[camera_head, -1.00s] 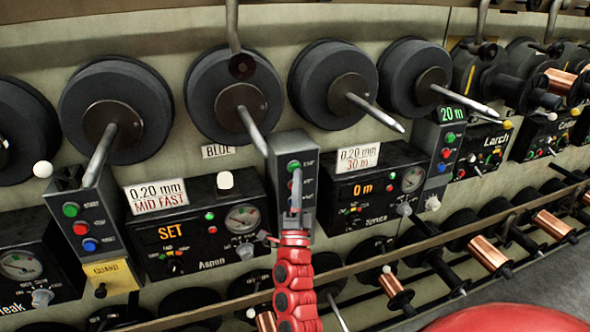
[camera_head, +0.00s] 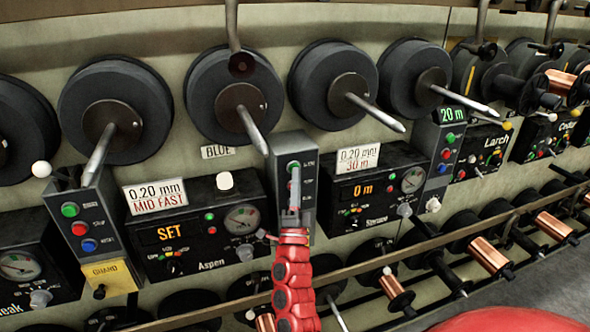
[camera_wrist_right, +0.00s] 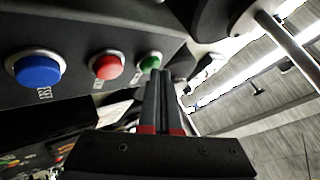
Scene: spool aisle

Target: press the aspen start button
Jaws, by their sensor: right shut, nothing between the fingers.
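The Aspen panel (camera_head: 190,262) is a black box with an amber SET display and a round gauge. A grey button box (camera_head: 307,150) stands at its right, with a green button (camera_head: 293,165) near its top. In the right wrist view this box shows a green button (camera_wrist_right: 150,64), a red button (camera_wrist_right: 106,66) and a blue button (camera_wrist_right: 38,69). My right gripper (camera_head: 295,172) is shut and empty. Its fingertips (camera_wrist_right: 160,74) overlap the green button's lower edge in the wrist view; I cannot tell whether they touch it. The gripper hides the lower buttons in the head view. My left gripper is out of view.
Another grey button box (camera_head: 110,235), with green, red and blue buttons, stands left of the Aspen panel. A similar panel (camera_head: 345,218) reading 0 m is at the right. Dark spools (camera_head: 215,80) with protruding rods hang above. A rail (camera_head: 360,266) and copper spools run below.

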